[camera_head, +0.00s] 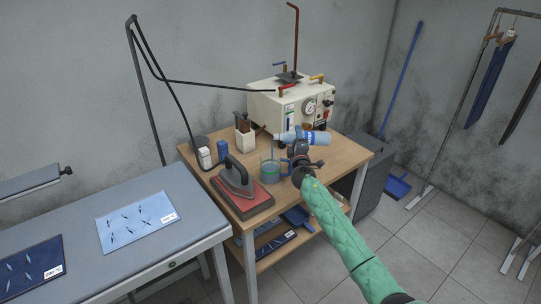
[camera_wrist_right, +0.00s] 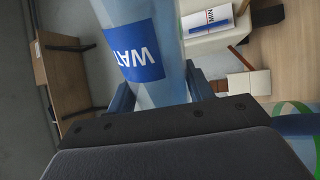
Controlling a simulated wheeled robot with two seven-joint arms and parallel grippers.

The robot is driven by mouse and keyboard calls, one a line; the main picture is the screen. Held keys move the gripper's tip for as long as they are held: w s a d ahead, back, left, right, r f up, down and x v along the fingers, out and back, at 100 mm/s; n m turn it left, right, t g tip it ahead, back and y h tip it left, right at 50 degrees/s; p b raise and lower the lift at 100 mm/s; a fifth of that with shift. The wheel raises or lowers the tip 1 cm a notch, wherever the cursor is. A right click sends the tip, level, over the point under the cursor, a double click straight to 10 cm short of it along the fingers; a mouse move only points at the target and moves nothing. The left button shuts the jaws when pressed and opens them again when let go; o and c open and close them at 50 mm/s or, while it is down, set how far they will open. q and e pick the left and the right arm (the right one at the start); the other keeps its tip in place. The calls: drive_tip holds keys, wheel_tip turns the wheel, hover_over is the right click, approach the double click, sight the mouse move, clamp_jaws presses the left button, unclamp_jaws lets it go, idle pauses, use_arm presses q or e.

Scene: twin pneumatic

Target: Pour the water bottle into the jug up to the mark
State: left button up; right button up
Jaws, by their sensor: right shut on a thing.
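The water bottle (camera_head: 308,138), clear and pale blue with a blue label, lies almost level above the table, its mouth end to the left. My right gripper (camera_head: 300,152) is shut on the bottle; the wrist view shows the bottle (camera_wrist_right: 138,45) between its fingers (camera_wrist_right: 160,92). The clear jug (camera_head: 270,172) stands on the wooden table below the bottle's mouth, with bluish-green content low inside. A thin blue streak runs from the mouth down toward the jug. The mark and the exact level are too small to read. My left gripper is out of view.
An iron (camera_head: 236,178) rests on a red pad left of the jug. A cream machine (camera_head: 292,102) with a gauge stands behind the bottle. A white holder (camera_head: 243,138) and small bottles (camera_head: 222,152) stand at the back left. A grey table (camera_head: 90,260) adjoins at left.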

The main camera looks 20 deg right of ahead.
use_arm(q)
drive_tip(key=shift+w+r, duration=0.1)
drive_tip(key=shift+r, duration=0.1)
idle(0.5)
use_arm(e)
drive_tip(key=shift+n, duration=0.3)
drive_tip(key=shift+r+m, duration=0.1)
drive_tip(key=shift+m, duration=0.7)
drive_tip(key=shift+d+f+m+h, duration=0.2)
drive_tip(key=shift+f+m+h, duration=0.1)
drive_tip(key=shift+f, duration=0.1)
drive_tip(key=shift+d+f+m, duration=0.15)
drive_tip(key=shift+f+m, duration=0.05)
drive_tip(key=shift+m, duration=0.2)
drive_tip(key=m+h+b, duration=0.1)
drive_tip(key=m+b, duration=0.1)
drive_tip(key=m, duration=0.1)
drive_tip(key=shift+f+g, duration=0.1)
drive_tip(key=shift+g, duration=0.3)
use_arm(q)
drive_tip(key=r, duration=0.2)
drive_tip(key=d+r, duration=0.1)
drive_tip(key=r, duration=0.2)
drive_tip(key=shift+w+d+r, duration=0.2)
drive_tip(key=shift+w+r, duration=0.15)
